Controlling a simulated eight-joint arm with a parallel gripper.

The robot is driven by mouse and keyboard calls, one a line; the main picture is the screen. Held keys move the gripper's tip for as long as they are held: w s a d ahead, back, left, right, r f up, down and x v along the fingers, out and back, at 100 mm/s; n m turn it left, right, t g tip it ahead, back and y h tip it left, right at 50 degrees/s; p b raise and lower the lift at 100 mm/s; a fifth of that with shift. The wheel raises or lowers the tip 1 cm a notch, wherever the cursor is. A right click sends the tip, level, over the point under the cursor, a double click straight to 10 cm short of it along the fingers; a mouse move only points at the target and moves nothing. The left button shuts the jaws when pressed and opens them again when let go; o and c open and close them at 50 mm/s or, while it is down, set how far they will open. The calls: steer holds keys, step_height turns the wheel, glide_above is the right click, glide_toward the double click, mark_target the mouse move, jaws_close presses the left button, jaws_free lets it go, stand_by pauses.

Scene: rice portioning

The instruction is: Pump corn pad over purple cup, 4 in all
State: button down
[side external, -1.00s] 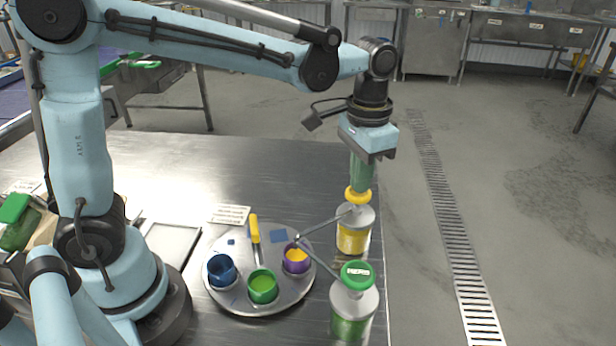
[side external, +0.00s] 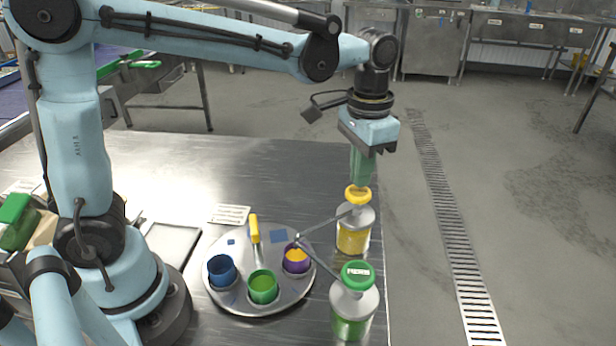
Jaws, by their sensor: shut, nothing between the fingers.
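The corn dispenser (side external: 353,238) is a clear jar of yellow corn with a grey lid and a yellow pump pad (side external: 358,194) on top. Its spout reaches left over the purple cup (side external: 297,259), which has yellow contents and stands on the right side of the round metal tray (side external: 243,300). My gripper (side external: 361,182) is shut and empty, pointing down just above the yellow pad. Whether the fingertips touch the pad is hard to tell. The pad stands up from the lid.
A green-topped dispenser (side external: 353,311) stands in front of the corn one, its spout also reaching the purple cup. A blue cup (side external: 221,270), a green cup (side external: 263,287) and a yellow-handled tool (side external: 254,229) are on the tray. The table behind is clear.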

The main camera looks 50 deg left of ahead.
mark_target(359, 191)
steer(key=shift+f, duration=0.15)
steer(key=shift+f, duration=1.35)
steer(key=shift+r, duration=1.55)
step_height(359, 191, up, 6)
